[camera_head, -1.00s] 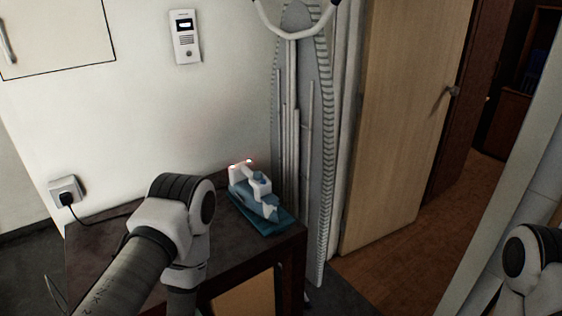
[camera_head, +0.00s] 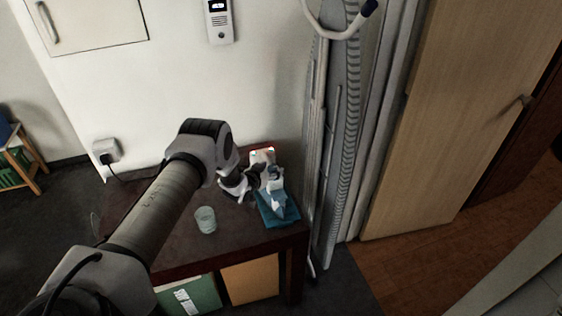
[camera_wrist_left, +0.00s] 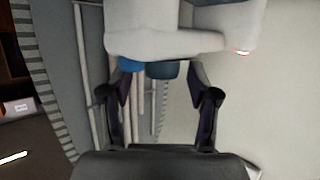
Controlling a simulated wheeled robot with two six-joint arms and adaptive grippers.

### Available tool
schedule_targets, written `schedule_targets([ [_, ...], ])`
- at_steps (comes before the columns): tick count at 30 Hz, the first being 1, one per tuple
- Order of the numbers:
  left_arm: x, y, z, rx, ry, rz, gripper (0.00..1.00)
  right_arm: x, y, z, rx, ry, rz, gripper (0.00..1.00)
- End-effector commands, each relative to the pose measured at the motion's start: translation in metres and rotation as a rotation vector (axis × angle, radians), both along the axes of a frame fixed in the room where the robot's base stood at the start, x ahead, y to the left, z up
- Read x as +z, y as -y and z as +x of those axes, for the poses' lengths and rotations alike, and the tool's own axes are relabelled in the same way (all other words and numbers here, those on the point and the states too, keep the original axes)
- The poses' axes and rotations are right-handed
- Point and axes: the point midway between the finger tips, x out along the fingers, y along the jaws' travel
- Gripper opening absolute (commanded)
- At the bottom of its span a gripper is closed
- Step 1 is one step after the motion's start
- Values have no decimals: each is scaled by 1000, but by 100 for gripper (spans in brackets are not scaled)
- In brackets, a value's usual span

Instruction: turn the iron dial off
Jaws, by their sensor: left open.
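The iron (camera_head: 276,184) stands on a teal base (camera_head: 278,213) at the right end of the dark table. It is white and blue-grey, with small lights at its back end. My left gripper (camera_head: 246,184) is open just left of the iron; whether it touches is unclear. In the left wrist view, the iron's white body (camera_wrist_left: 180,40) spans the top, with a reddish light at its right. A blue round part (camera_wrist_left: 131,64) and a darker teal part (camera_wrist_left: 162,70) show between the open fingers (camera_wrist_left: 155,85). I cannot tell which part is the dial. My right gripper is out of view.
A glass (camera_head: 205,219) stands on the dark table (camera_head: 240,236) left of the iron. The ironing board (camera_head: 345,130) leans upright close on the right. A plugged socket (camera_head: 106,150) is on the wall, its cord running toward the table.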

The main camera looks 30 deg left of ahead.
Motion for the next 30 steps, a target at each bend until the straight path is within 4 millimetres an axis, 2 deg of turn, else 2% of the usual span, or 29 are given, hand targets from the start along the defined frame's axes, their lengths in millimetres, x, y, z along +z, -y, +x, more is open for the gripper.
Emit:
schedule_targets([
  [9, -5, -3, -3, 2, -4, 0, 61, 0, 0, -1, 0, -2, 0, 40],
  [14, -5, -3, -3, 3, -3, 0, 4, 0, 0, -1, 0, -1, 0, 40],
  [15, -5, -3, -3, 3, -3, 0, 0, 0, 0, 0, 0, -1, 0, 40],
  [30, -5, -1, -1, 56, 1, -1, 0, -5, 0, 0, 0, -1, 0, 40],
])
